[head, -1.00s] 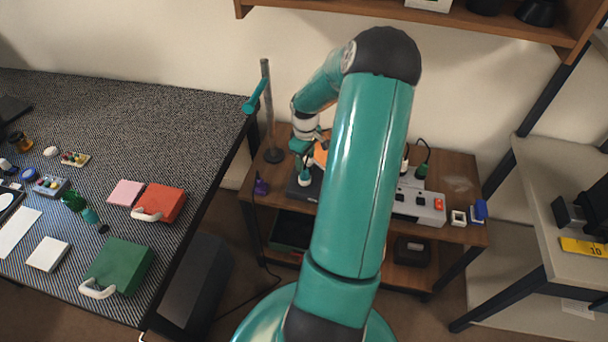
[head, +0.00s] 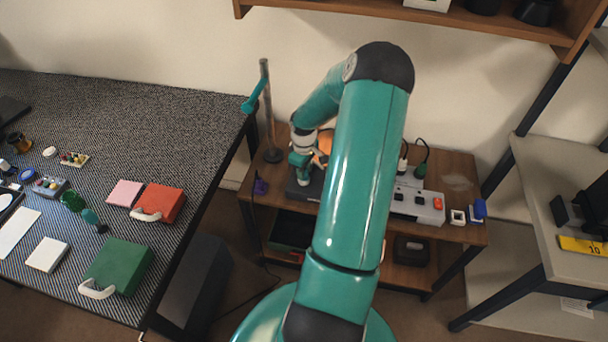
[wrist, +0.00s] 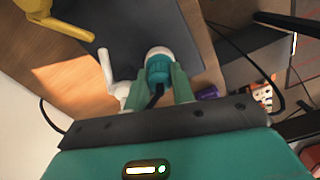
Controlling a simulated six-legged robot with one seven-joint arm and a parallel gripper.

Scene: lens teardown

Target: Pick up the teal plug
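The teal plug (wrist: 158,70), with a white ringed end and a dark cord, sits at the near edge of a dark grey plate (wrist: 125,35) in the wrist view. My gripper (wrist: 160,72) has one pale green finger on each side of the plug. The fingers look open around it, with at most a narrow gap on each side; firm contact does not show. In the head view my gripper (head: 302,163) is low over the dark plate on the small wooden table, and it mostly hides the plug.
A grey power box (head: 417,205) with a red switch stands right on the wooden table (head: 455,172). A grey post (head: 267,110) rises behind left. A purple object (head: 261,187) sits at the left edge. A white handle-like part (wrist: 112,75) is close left of my fingers.

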